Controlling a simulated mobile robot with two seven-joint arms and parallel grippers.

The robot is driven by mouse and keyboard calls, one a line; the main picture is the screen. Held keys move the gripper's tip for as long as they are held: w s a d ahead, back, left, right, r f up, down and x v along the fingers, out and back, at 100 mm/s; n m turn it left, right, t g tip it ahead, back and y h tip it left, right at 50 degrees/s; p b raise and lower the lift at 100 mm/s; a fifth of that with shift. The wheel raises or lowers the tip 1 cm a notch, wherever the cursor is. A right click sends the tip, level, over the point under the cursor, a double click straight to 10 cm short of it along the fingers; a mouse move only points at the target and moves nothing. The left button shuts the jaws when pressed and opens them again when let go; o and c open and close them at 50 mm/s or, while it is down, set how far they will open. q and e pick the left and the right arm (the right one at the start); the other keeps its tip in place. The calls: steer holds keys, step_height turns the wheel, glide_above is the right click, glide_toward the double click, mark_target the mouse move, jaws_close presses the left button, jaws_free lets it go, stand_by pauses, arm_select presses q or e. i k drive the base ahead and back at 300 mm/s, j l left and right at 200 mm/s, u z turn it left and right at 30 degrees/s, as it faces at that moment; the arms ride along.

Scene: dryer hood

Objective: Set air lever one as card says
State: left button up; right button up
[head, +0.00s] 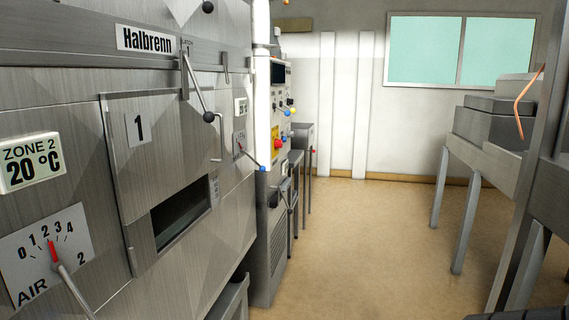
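A plate marked AIR 2 (46,253) is at the lower left, with a scale from 0 to 4. Its lever (74,292) slants down to the right, and its red pointer (53,250) points up near the 2. Farther along the machine is a smaller plate (239,144) with a lever (253,158) ending in a blue knob (262,169). Its number and scale are too small to read. No plate marked AIR 1 is legible. Neither gripper is in view.
The steel machine, labelled Halbrenn (144,39), fills the left. Its door (165,150) marked 1 has a dark slot and a long black-knobbed lever (197,85). A display (31,162) reads ZONE 2, 20 °C. The tan floor (350,240) is clear; grey benches (480,165) stand right.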

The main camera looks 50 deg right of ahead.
mark_target(262, 168)
steer(key=z, duration=1.35)
steer(key=j+u, duration=0.1)
steer(key=u, duration=0.35)
steer(key=j+u, duration=0.1)
steer(key=u, duration=0.35)
steer(key=k+j+u, duration=0.1)
steer(key=u, duration=0.35)
steer(key=j+u, duration=0.1)
steer(key=u, duration=0.4)
steer(key=j+u, duration=0.1)
steer(key=u, duration=0.35)
steer(key=k+z, duration=0.1)
steer(key=z, duration=0.7)
steer(key=i+z, duration=0.15)
steer(key=z, duration=1.5)
